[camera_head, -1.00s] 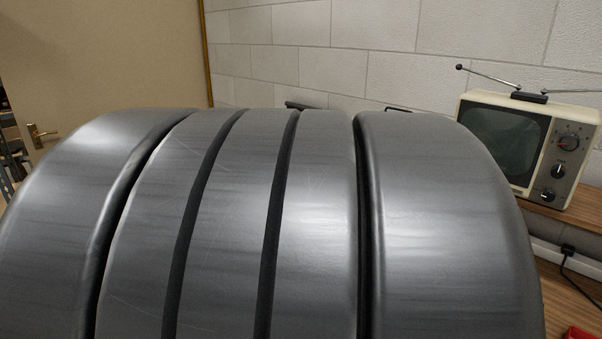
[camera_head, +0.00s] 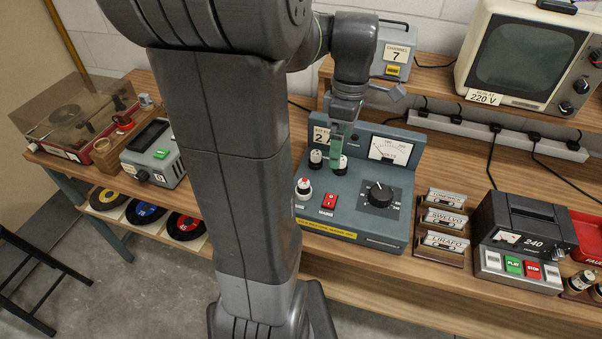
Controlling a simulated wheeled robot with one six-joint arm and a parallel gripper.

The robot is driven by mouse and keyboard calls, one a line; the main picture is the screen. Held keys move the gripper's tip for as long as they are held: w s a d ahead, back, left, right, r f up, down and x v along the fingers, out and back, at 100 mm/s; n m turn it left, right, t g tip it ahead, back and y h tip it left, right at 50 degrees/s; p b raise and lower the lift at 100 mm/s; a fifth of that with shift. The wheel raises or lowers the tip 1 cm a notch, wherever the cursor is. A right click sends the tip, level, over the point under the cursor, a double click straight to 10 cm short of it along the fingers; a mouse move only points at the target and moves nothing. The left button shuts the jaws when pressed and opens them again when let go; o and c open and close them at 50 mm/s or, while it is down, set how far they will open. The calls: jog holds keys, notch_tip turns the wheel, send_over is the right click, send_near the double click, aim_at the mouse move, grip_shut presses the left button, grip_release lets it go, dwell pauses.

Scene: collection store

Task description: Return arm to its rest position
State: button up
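My arm rises in the middle of the head view, in front of the bench, and bends over at the top. Its wrist hangs down above a grey-blue console. My gripper (camera_head: 343,135) points down over the back part of this console (camera_head: 370,225), close to its label "2" and black knobs. A small green piece shows at the fingertips; I cannot tell whether it is part of the gripper or of something else. The fingers are too small to show whether they are open or shut, or whether they touch the console.
A wooden bench (camera_head: 440,285) runs across the view. A record player (camera_head: 80,120) and grey box (camera_head: 153,155) stand left; cassettes (camera_head: 443,220), a tape unit (camera_head: 522,240) and a red tray (camera_head: 588,235) stand right. A television (camera_head: 530,60) and power strip (camera_head: 480,127) are behind.

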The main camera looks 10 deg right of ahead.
notch_tip(320, 180, down, 9)
jog(key=b, duration=0.9)
jog(key=shift+w+a, duration=0.15)
jog(key=shift+a, duration=0.25)
jog(key=shift+r, duration=0.15)
dwell(0.4)
notch_tip(320, 180, up, 10)
jog(key=w+p, duration=0.1)
jog(key=p, duration=0.8)
jog(key=shift+d, duration=0.35)
jog(key=shift+f, duration=0.25)
notch_tip(320, 180, down, 8)
jog(key=b, duration=0.7)
jog(key=shift+s+a+f+b, duration=0.15)
jog(key=shift+s+a+b, duration=0.15)
jog(key=shift+s+b, duration=0.15)
